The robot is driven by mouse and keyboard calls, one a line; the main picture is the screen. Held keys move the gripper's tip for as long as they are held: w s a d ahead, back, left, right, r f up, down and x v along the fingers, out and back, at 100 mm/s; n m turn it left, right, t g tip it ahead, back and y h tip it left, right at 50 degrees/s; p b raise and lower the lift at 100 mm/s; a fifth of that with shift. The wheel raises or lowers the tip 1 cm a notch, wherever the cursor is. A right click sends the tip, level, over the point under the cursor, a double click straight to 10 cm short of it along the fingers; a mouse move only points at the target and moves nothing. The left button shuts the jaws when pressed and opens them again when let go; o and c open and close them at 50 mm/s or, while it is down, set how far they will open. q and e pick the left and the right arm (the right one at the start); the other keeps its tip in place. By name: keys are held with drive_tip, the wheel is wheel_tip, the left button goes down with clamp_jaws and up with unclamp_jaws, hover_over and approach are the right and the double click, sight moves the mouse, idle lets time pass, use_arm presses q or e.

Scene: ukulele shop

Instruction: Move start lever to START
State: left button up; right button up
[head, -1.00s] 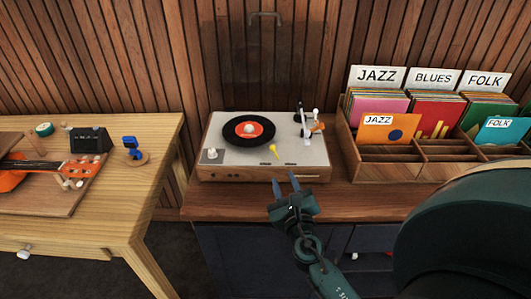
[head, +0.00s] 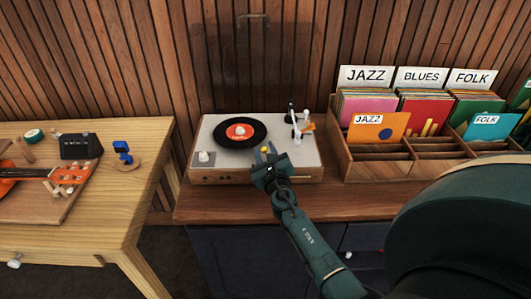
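The turntable (head: 215,175) is a wooden box with a light grey top, standing on the brown counter. A black record with an orange label (head: 240,132) lies on its platter. The small yellow start lever (head: 265,150) is near the front of the top, mostly hidden by my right gripper. My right gripper (head: 265,153) is over the front edge of the turntable, its two fingertips apart with the yellow lever showing between them. I cannot tell whether they touch it. The lever's labels are hidden. My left gripper is not in view.
The tonearm (head: 296,127) stands at the turntable's right, and a white knob (head: 203,157) at its front left. A wooden record crate (head: 375,165) is close on the right. A light wooden table (head: 120,215) with a ukulele (head: 55,177) stands on the left.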

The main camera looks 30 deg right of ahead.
drive_tip(key=shift+c, duration=0.2)
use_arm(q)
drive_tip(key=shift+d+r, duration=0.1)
use_arm(e)
clamp_jaws()
